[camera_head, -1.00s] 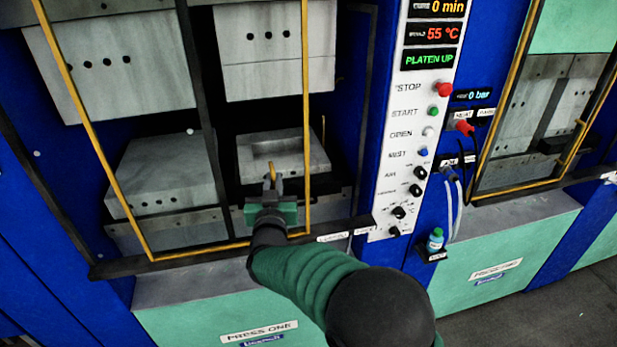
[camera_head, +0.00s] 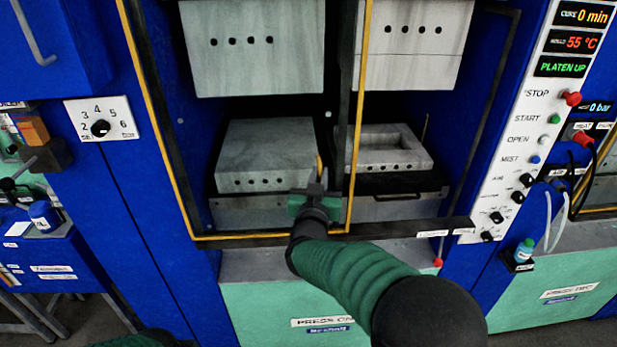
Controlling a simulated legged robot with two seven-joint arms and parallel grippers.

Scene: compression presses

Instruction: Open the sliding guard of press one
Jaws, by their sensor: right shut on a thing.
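Press one's sliding guard (camera_head: 359,110) is a tall frame with yellow edges. It stands across the left part of the press opening, in front of the left lower block (camera_head: 265,150). The right lower block (camera_head: 390,148), with a recess in its top, lies mostly clear of the guard's right edge. My right gripper (camera_head: 318,187) is shut on the guard's handle (camera_head: 319,166), near the guard's lower right; the fingers hide part of it. My left gripper is not in view; only a bit of green sleeve shows at the bottom edge.
A control panel (camera_head: 520,120) with a red stop button (camera_head: 572,98) stands right of the opening. Its display reads PLATEN UP and 55 °C. A dark rail (camera_head: 400,230) runs below the opening. A numbered dial (camera_head: 101,129) and a blue workbench are at the left.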

